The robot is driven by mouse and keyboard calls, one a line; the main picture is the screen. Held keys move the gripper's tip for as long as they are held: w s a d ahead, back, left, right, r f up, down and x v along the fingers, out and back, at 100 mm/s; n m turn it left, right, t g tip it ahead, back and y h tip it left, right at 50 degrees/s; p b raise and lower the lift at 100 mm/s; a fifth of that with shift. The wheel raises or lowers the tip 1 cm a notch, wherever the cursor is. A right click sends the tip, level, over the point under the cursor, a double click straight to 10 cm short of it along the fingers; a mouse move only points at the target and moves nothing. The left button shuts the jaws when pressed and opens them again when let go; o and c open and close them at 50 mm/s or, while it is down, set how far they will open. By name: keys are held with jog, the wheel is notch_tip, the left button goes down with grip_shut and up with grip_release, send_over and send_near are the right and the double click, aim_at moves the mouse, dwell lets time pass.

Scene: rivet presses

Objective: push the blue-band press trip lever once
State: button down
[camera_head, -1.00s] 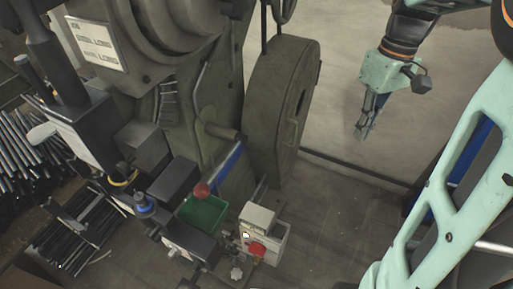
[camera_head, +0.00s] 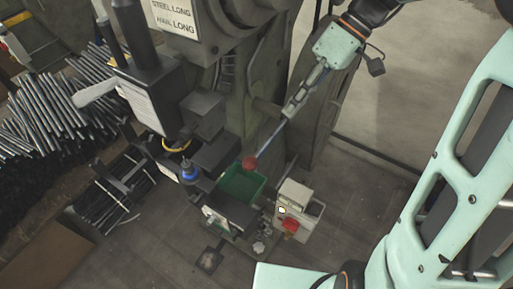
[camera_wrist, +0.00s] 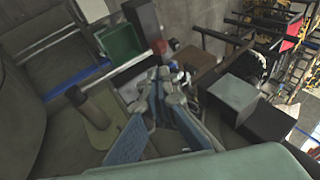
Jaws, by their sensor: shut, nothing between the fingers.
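The press (camera_head: 215,40) stands at the upper middle of the head view. A blue band (camera_wrist: 75,75) runs along its side in the wrist view, and a slim blue and pale strip (camera_head: 270,138) shows in the head view. A red ball knob (camera_head: 249,162), which looks like the trip lever's end, sits beside a green bin (camera_head: 240,187). The knob also shows in the wrist view (camera_wrist: 160,47). My gripper (camera_head: 288,112) is shut and empty, up and to the right of the knob, pointing down-left.
A control box with a red button (camera_head: 291,225) stands right of the bin. A blue-ringed tool (camera_head: 188,172) and dark blocks lie left of it. Metal rods (camera_head: 60,115) are piled at far left. The floor (camera_head: 350,200) at right is clear.

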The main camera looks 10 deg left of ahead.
aim_at(254, 158)
jog(key=shift+f, duration=0.1)
jog(key=p+x, duration=0.1)
jog(key=x, duration=1.2)
jog(key=shift+s+a+f+p, duration=0.15)
jog(key=shift+a+f+p, duration=0.05)
jog(key=shift+f+p, duration=0.15)
notch_tip(254, 158, down, 8)
jog(key=t+h+b, duration=0.1)
jog(key=t+b, duration=0.2)
jog(key=b, duration=0.8)
jog(key=shift+s+n, duration=0.3)
jog(key=shift+s, duration=0.1)
jog(key=shift+s+f, duration=0.1)
jog(key=shift+f, duration=0.05)
